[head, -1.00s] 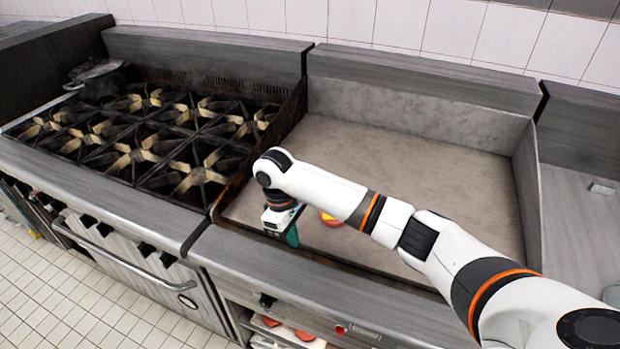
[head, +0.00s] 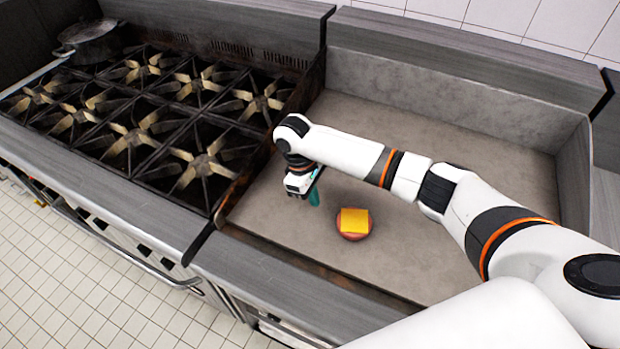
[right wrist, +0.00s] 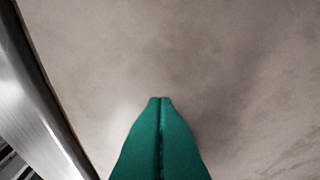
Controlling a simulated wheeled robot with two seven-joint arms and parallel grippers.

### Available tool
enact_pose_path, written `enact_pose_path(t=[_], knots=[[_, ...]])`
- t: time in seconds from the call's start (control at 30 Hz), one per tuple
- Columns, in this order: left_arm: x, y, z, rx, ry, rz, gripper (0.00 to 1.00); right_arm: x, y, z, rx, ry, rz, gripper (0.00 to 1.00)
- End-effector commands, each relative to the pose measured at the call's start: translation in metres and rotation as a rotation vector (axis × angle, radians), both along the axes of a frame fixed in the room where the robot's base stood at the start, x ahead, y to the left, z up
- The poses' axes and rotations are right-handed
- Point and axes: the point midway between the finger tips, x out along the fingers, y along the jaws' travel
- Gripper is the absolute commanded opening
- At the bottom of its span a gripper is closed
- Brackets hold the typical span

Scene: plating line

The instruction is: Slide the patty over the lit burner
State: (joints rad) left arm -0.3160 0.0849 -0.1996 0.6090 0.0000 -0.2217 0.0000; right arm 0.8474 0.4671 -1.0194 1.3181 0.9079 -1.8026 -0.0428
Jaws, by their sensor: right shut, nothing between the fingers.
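The patty (head: 353,232) is a reddish-brown disc with a square yellow slice on top. It lies on the flat grey griddle plate (head: 430,150) in the head view, towards the front. My right gripper (head: 314,198) is to the left of the patty, apart from it, low over the plate. Its green fingers (right wrist: 160,130) are shut together with nothing between them in the right wrist view. The patty is not in the right wrist view. I cannot make out a flame on any burner. My left gripper is not in view.
A black burner range (head: 150,125) with several grates stands left of the griddle. A dark pot (head: 90,42) sits at its back left. A raised metal edge (head: 250,175) lies between range and griddle. The plate right of the patty is partly under my arm.

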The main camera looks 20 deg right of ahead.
Motion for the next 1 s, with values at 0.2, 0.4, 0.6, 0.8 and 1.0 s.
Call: enact_pose_path(t=[0.2, 0.4, 0.6, 0.8, 1.0], knots=[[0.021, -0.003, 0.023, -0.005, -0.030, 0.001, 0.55, -0.017, -0.016, -0.022, -0.003, 0.003, -0.001, 0.00], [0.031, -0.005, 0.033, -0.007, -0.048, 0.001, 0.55, -0.033, -0.028, -0.025, -0.001, 0.000, 0.001, 0.00], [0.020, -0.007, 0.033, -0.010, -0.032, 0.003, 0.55, -0.036, -0.031, -0.027, -0.001, 0.000, 0.001, 0.00], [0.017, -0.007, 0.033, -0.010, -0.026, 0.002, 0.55, -0.036, -0.031, -0.027, -0.001, 0.000, 0.001, 0.00], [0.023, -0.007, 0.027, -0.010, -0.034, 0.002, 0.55, -0.024, -0.039, -0.029, -0.001, -0.003, -0.002, 0.00]])
